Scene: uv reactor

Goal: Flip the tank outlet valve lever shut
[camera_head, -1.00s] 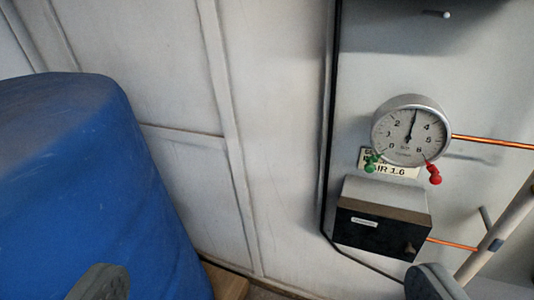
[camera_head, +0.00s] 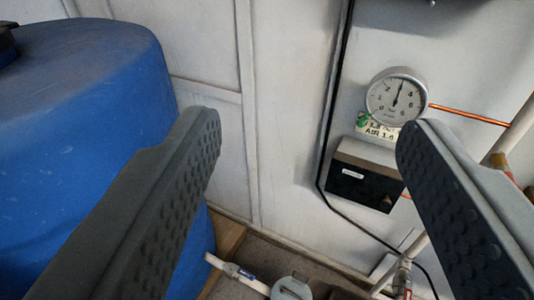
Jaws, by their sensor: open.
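The large blue tank (camera_head: 70,150) fills the left side of the view. A white pipe (camera_head: 225,265) with a blue mark runs out low, to the right of the tank, toward a grey round fitting (camera_head: 292,289) cut by the bottom edge. I cannot make out for sure which part is the outlet valve lever. My gripper (camera_head: 309,125) is open and empty, its two dark studded fingers wide apart. The left finger overlaps the tank in the picture and hides part of it. The low pipe shows between the fingers.
A pressure gauge (camera_head: 396,97) and a black-fronted box (camera_head: 365,180) are on the right wall panel, with a copper line (camera_head: 470,116) leading right. A black cable (camera_head: 322,150) runs down the panel. Pipework with a red part (camera_head: 403,292) stands low right. The middle wall is bare.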

